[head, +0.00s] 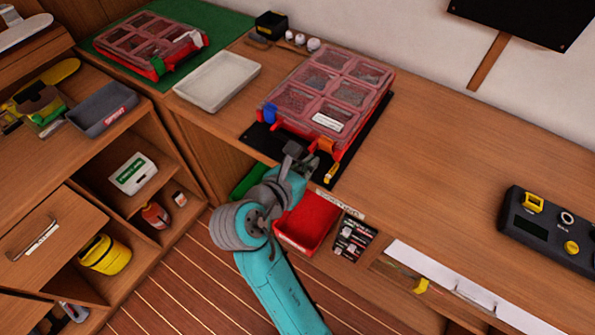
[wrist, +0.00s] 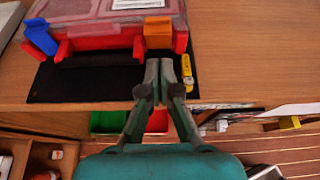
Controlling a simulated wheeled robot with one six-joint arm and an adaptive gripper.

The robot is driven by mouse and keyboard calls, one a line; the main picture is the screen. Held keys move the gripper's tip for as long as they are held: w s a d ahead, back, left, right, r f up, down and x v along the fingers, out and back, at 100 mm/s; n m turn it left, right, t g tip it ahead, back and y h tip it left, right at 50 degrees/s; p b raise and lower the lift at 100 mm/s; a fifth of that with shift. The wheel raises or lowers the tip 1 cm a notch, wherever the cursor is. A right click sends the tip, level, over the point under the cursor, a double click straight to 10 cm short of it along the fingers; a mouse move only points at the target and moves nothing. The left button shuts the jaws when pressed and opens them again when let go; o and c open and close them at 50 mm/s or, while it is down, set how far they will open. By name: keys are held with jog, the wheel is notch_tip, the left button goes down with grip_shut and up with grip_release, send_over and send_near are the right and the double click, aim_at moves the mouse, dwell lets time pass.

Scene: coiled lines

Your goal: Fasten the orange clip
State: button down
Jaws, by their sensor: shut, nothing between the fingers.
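The red case with a clear compartment lid (head: 330,85) lies on a black mat (head: 350,150) on the bench. Its orange clip (head: 327,146) is at the right end of the front edge. In the wrist view the orange clip (wrist: 158,32) stands at the case front, directly ahead of my fingertips; I cannot tell whether it is latched. A blue clip (head: 270,114) is at the left end of the same edge and looks tilted outward in the wrist view (wrist: 40,37). My gripper (wrist: 168,66) is shut and empty, just in front of and below the orange clip, apparently apart from it.
A yellow tool (wrist: 187,72) lies on the mat right of my fingertips. A red bin (head: 308,222) is below the bench edge near my wrist. A white tray (head: 217,80) and a second case (head: 150,43) stand left.

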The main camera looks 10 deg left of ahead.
aim_at(325, 144)
jog(key=shift+w+d+r, duration=0.2)
jog(key=shift+w+d, duration=0.05)
jog(key=shift+w, duration=0.45)
jog(key=shift+w+d+r, duration=0.2)
jog(key=shift+w+d, duration=0.05)
jog(key=shift+w, duration=0.4)
jog(key=shift+w+d+r, duration=0.2)
jog(key=shift+w+d, duration=0.05)
jog(key=shift+w, duration=0.45)
jog(key=shift+w+d+r, duration=0.25)
jog(key=shift+w+r, duration=0.05)
jog(key=shift+w, duration=0.35)
jog(key=shift+w+d+r, duration=0.25)
jog(key=shift+w+r, duration=0.05)
jog(key=shift+w, duration=0.3)
jog(key=shift+r, duration=0.1)
